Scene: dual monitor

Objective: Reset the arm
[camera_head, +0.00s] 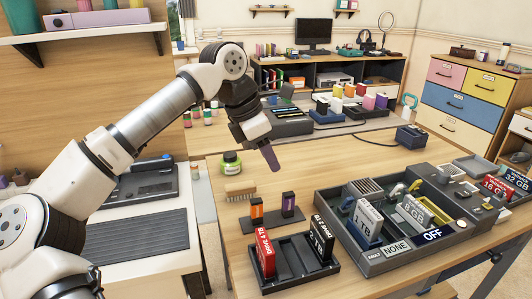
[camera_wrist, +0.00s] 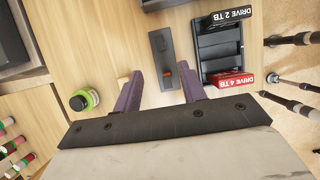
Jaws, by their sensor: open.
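My gripper (camera_head: 270,157) hangs from my raised arm above the wooden table (camera_head: 345,162), with its purple fingers pointing down. In the wrist view the two fingers of my gripper (camera_wrist: 162,88) are spread apart with nothing held between them. Below them is a dark stand (camera_head: 262,223) with an orange stick (camera_head: 257,209) and a purple stick (camera_head: 288,203). The dark stand also shows in the wrist view (camera_wrist: 160,43). The fingers are apart from everything on the table.
A drive tray (camera_head: 297,272) holds a red drive (camera_head: 265,252) and a black drive (camera_head: 321,240). A large grey box (camera_head: 385,262) with labelled drives stands right. The table's back middle is clear.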

